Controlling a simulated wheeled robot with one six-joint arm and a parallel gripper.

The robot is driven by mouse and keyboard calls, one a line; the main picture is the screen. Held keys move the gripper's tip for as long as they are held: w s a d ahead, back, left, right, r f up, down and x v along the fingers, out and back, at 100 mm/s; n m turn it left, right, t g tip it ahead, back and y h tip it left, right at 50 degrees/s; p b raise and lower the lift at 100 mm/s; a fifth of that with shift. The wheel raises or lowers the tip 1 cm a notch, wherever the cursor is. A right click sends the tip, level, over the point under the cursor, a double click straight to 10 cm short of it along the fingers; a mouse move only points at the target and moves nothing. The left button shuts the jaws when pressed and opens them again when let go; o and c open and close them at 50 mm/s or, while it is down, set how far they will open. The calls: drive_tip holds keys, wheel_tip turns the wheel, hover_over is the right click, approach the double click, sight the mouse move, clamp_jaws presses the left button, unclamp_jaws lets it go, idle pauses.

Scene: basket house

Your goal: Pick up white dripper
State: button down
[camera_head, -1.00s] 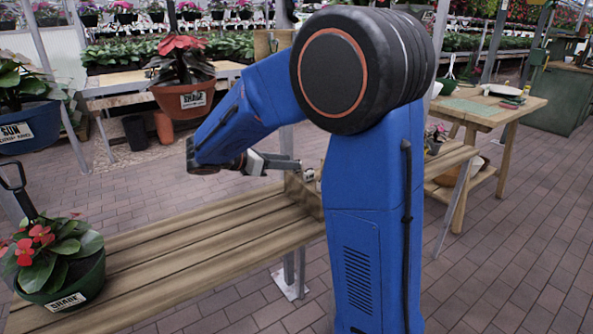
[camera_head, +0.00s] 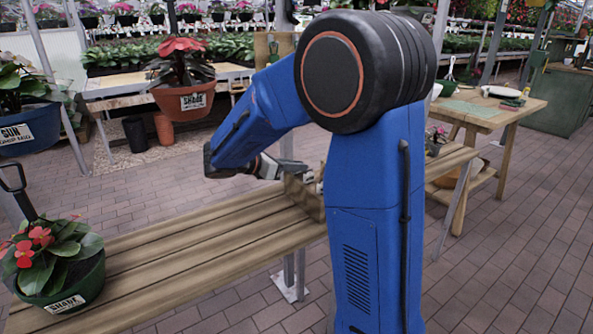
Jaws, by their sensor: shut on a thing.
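My gripper (camera_head: 290,168) is low over a small wooden crate (camera_head: 307,200) on the slatted bench. Its fingers reach to the crate's opening, and my arm partly hides the crate. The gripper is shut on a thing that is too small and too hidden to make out. Small pale shapes (camera_head: 317,180) show inside the crate, beside the fingertips. I cannot tell whether the white dripper is one of them or is the thing held.
The slatted bench (camera_head: 200,250) is bare between the crate and a potted red-flowered plant (camera_head: 60,268) at the left. Hanging planters (camera_head: 187,100) are at the upper left. A wooden worktable (camera_head: 490,112) with tools stands at the right.

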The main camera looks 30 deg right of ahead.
drive_tip(key=shift+r, duration=0.1)
wheel_tip(320, 180, up, 12)
drive_tip(key=s, duration=1.8)
drive_tip(key=shift+d, duration=0.3)
